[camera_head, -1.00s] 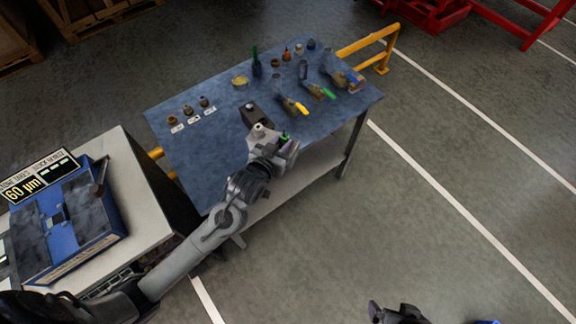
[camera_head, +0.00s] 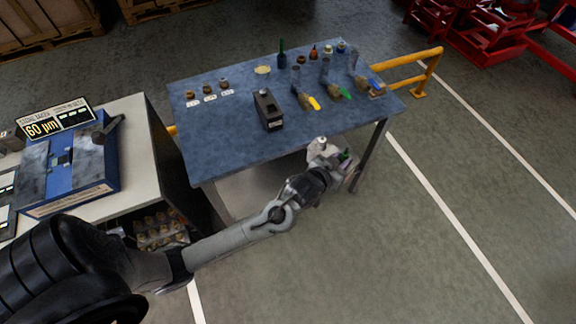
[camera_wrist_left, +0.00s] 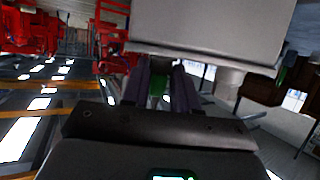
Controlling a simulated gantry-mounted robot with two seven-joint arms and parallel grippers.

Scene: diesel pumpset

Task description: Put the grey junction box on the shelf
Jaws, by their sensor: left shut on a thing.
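My left gripper (camera_head: 326,168) is beyond the front edge of the blue-topped table (camera_head: 215,130), low beside its right front leg. It is shut on the light grey junction box (camera_head: 320,147), which has a green fitting at one side. In the left wrist view, the box (camera_wrist_left: 210,28) fills the top middle, just past the fingers (camera_wrist_left: 160,88); a pale round fitting and a green one show under it. The finger contact is partly hidden. The table's pale lower shelf (camera_head: 250,190) shows under the top, partly hidden by the tabletop and my arm. My right gripper is out of view.
On the tabletop stand a black box (camera_head: 268,110), several small labelled parts and brushes with coloured handles. A white bench (camera_head: 135,125) with a blue case (camera_head: 70,178) is at the left. A yellow rail (camera_head: 415,75) stands behind the right corner. The floor at right is clear.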

